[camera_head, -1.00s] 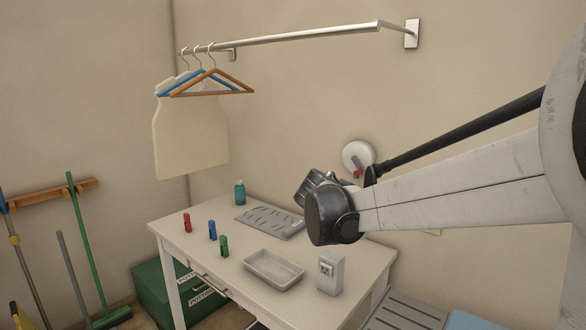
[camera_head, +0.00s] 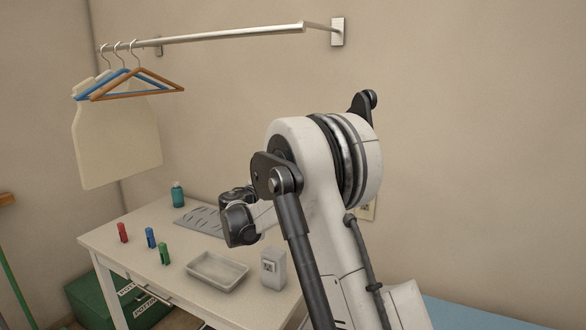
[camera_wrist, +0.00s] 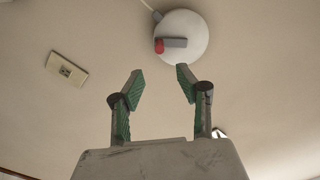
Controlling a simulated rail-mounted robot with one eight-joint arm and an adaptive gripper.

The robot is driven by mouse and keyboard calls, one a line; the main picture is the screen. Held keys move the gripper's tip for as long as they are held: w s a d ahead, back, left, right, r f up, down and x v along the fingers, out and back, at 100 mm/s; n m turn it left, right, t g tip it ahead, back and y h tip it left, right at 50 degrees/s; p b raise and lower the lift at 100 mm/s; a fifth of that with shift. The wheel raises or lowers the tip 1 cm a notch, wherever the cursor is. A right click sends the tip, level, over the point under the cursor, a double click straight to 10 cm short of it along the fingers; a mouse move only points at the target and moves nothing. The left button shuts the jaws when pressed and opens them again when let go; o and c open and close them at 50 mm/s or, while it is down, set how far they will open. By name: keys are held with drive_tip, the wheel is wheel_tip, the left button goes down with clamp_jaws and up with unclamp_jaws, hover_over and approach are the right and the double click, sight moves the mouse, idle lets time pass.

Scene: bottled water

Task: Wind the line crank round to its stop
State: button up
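The line crank shows in the wrist view as a round white disc (camera_wrist: 193,28) on the wall, with a grey arm (camera_wrist: 174,43) and a red knob (camera_wrist: 159,46) at the arm's left end. A pale line leaves the disc at its upper left. My gripper (camera_wrist: 158,80) is open and empty, its two green-padded fingers spread. In the picture the disc lies beyond the fingertips, up and to the right, and nothing touches it. In the head view my arm hides the crank, and the fingers cannot be made out.
A white table (camera_head: 132,241) holds a shallow tray (camera_head: 217,285), a small grey box (camera_head: 274,268), coloured pegs (camera_head: 150,238) and a teal bottle (camera_head: 178,194). A clothes rail (camera_head: 230,36) crosses the wall above. A wall socket (camera_wrist: 67,69) is left of the crank.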

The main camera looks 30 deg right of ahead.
drive_tip(key=p+x, duration=0.1)
drive_tip(key=x, duration=1.1)
drive_tip(key=shift+w+d, duration=0.25)
drive_tip(key=shift+d, duration=0.1)
clamp_jaws()
